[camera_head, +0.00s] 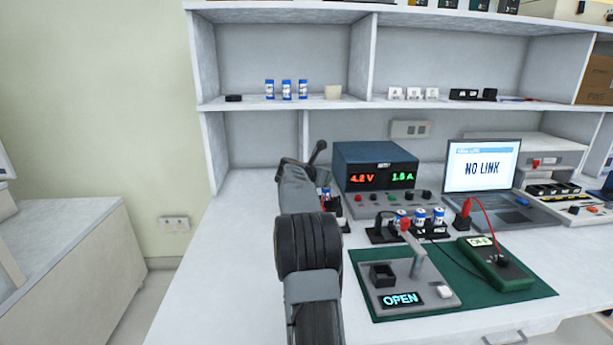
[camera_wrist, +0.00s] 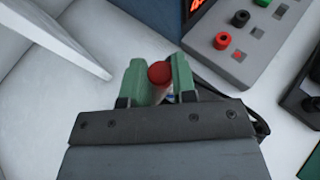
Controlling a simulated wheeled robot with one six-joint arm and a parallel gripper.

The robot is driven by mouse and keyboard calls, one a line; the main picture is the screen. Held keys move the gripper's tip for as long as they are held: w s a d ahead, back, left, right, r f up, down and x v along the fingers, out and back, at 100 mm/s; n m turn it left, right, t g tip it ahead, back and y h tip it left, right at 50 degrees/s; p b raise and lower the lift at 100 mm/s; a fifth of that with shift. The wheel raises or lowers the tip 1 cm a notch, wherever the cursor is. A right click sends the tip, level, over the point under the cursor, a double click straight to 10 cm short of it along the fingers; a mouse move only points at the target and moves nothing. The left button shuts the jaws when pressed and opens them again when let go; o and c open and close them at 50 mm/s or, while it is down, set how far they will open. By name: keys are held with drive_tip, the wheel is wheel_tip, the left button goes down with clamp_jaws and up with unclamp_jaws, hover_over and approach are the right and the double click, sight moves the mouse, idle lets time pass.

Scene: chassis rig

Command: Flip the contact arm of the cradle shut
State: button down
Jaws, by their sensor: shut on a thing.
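The cradle (camera_head: 441,303) is a grey plate on a green mat in the head view. Its contact arm (camera_head: 417,262) is a grey bar standing raised and tilted, with a red end at its top. A lit display (camera_head: 401,300) on the plate reads OPEN. My gripper (camera_wrist: 159,80) shows green fingers in the wrist view, shut on a red-topped thing (camera_wrist: 160,72) whose lower part is mostly hidden. It is away from the cradle, beside the power supply; my arm hides most of it in the head view.
The power supply (camera_head: 376,162) reads 4.2 V and 1.5 A. Blue-white cells (camera_head: 419,216) stand in black holders behind the cradle. A meter (camera_head: 494,265) with a red lead lies to its right. A laptop (camera_head: 482,168) shows NO LINK. Bench left of my arm is clear.

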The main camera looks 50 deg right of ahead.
drive_tip(key=shift+s+g, duration=0.15)
drive_tip(key=shift+g, duration=0.15)
drive_tip(key=c, duration=0.9)
unclamp_jaws()
drive_tip(key=p+v, duration=0.1)
drive_tip(key=v, duration=1.3)
drive_tip(key=shift+f+p, duration=0.15)
drive_tip(key=shift+p, duration=0.2)
drive_tip(key=shift+s, duration=0.1)
